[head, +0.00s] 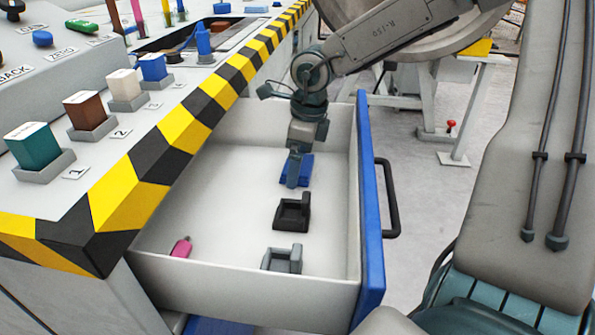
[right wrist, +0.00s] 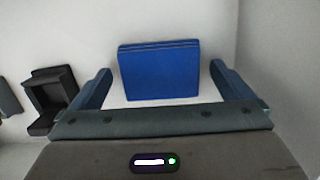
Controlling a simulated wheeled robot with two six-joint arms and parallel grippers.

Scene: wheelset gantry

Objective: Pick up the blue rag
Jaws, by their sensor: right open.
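The blue rag (head: 304,172) lies folded on the floor of the open drawer (head: 240,275), toward its far end. In the right wrist view the rag (right wrist: 160,72) is a flat stacked square with a few layers at its far edge. My right gripper (head: 293,178) reaches down into the drawer over the rag and hides part of it in the head view. In the right wrist view its fingers (right wrist: 160,80) are spread wide, one on each side of the rag, with gaps between. My left gripper is not in view.
A black holder (head: 292,213), a grey holder (head: 283,260) and a pink item (head: 181,247) also lie in the drawer. The blue drawer front (head: 369,220) stands at right. A striped console edge (head: 190,128) borders the drawer at left.

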